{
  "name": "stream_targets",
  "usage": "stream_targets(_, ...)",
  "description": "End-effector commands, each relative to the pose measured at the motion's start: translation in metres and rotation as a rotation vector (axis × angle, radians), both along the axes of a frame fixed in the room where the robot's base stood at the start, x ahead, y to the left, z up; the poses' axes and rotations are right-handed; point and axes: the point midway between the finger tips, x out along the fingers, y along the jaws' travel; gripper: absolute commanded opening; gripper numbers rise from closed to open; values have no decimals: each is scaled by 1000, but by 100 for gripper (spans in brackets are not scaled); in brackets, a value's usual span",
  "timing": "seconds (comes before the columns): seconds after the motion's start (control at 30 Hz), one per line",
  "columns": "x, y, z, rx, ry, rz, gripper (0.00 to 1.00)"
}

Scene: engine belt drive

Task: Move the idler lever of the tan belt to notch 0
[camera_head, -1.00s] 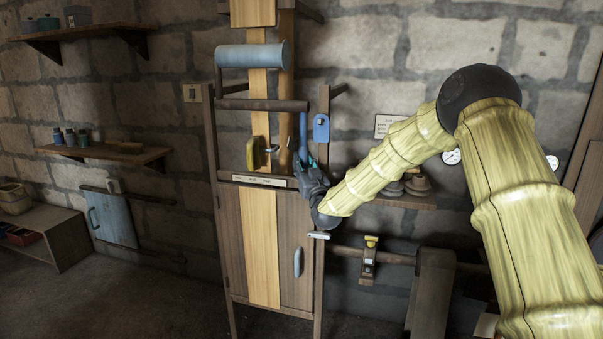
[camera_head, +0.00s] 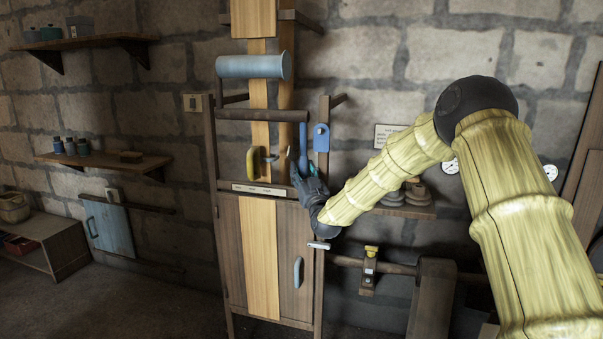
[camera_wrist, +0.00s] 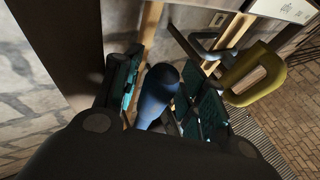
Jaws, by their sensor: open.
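The tan belt (camera_head: 261,242) runs down the middle of the wooden frame, below a blue drum (camera_head: 250,67). A yellow handle (camera_head: 253,163) stands in front of this belt on a metal rod. It shows as a yellow loop in the wrist view (camera_wrist: 262,88). A blue lever (camera_head: 303,135) stands upright to its right. My gripper (camera_head: 300,172) is open at the blue lever's lower end. In the wrist view a rounded blue handle (camera_wrist: 158,88) lies between the fingers; contact is unclear. I cannot tell which lever serves the tan belt.
A label strip (camera_head: 258,189) with unreadable words crosses the frame below the levers. A blue tag (camera_head: 321,138) hangs on the right post. A wooden crossbar (camera_head: 262,114) passes above the levers. A yellow-topped fitting (camera_head: 369,268) sits on the rail at lower right.

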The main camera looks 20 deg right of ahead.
Motion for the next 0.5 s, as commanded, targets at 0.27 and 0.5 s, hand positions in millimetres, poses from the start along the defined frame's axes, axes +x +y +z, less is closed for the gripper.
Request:
stream_targets(0.27, -4, -1, -1, 16, 26, -5, 49)
stream_targets(0.5, -16, 10, 4, 63, 95, -1, 49)
